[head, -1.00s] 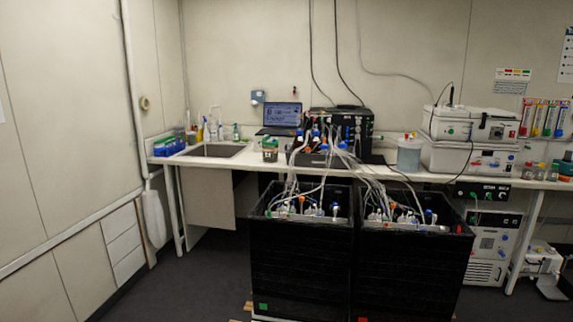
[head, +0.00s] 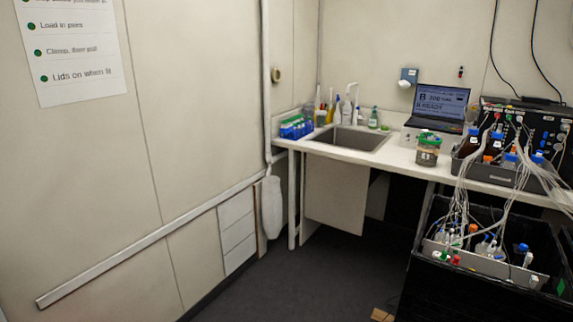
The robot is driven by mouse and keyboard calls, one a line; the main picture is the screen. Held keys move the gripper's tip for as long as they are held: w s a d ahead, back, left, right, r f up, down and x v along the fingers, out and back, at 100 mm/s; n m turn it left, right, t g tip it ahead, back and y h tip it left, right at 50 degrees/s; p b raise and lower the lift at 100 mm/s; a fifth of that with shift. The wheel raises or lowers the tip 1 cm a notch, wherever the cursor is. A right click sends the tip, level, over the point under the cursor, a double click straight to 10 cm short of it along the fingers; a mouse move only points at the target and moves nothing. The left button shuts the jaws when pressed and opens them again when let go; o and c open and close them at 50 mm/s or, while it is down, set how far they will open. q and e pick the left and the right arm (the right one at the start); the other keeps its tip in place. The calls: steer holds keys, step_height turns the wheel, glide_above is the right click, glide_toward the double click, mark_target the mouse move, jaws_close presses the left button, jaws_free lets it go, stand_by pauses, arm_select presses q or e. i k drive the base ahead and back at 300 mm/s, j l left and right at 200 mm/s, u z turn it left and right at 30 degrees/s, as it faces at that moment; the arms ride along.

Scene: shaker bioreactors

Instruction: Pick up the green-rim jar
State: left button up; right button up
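A squat clear jar with dark contents and green around its top (head: 428,149) stands upright on the white bench, right of the sink and in front of the laptop. Some red also shows at its top. Its base rests on the bench near the front edge. Neither of my grippers is in the head view, and nothing is seen touching the jar.
The sink (head: 350,138) and a blue rack (head: 296,127) are at the bench's left end. The laptop (head: 439,107) and a tubed unit (head: 525,135) stand right. A black bin (head: 440,292) blocks the right floor; dark floor (head: 310,275) is clear ahead.

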mark_target(428, 150)
steer(key=i+j, duration=0.15)
steer(key=i, duration=0.45)
steer(key=i+j, duration=0.15)
steer(key=i, duration=0.45)
steer(key=i+j, duration=0.15)
steer(key=i, duration=0.5)
steer(key=l+z, duration=0.05)
